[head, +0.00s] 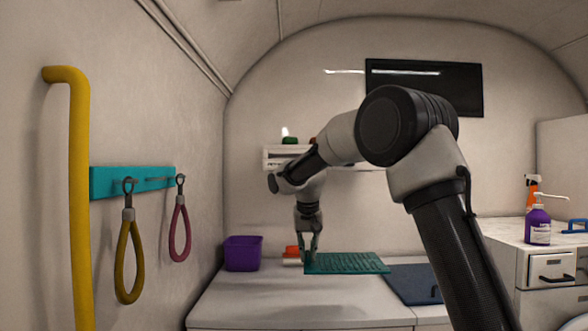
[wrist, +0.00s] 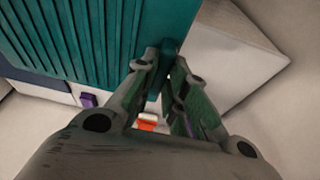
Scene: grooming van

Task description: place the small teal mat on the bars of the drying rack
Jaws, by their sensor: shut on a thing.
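The small teal mat (head: 347,263) is ribbed and held roughly level above the white counter. My gripper (head: 309,258) is shut on its left end in the head view. In the wrist view the mat (wrist: 85,35) fills the upper left, and my fingertips (wrist: 167,52) pinch its edge. I cannot make out a drying rack with bars in either view.
On the counter (head: 245,303) stand a purple bin (head: 243,253) and an orange item (head: 292,252), with a dark blue mat (head: 412,284) to the right. A teal wall rail (head: 105,183) holds hanging loops. A purple bottle (head: 537,226) stands far right. The counter's front left is clear.

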